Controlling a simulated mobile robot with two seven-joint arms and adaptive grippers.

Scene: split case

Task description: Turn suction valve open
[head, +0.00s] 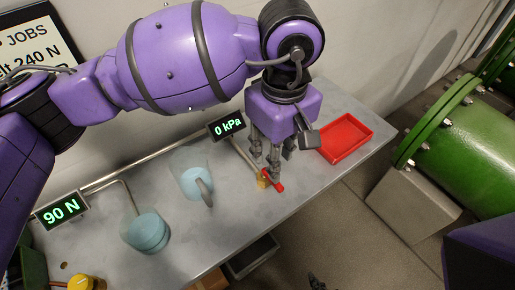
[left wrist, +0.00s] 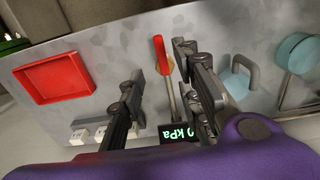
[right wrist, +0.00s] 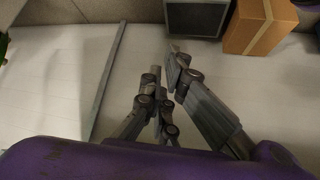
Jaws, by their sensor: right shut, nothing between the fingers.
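The suction valve has a red lever (head: 275,184) on a brass body (head: 262,181), at the end of a metal pipe on the grey bench. In the left wrist view the red lever (left wrist: 160,52) shows between and beyond the finger tips. My left gripper (head: 272,160) is open, pointing down just above and behind the valve; one finger overlaps the lever in the head view. I cannot tell whether it touches. The gauge (head: 227,126) reads 0 kPa. My right gripper (right wrist: 164,60) is shut and empty, away from the valve, over the floor.
A red tray (head: 345,138) lies right of the valve. Green flanged pipework (head: 440,130) stands beyond the bench.

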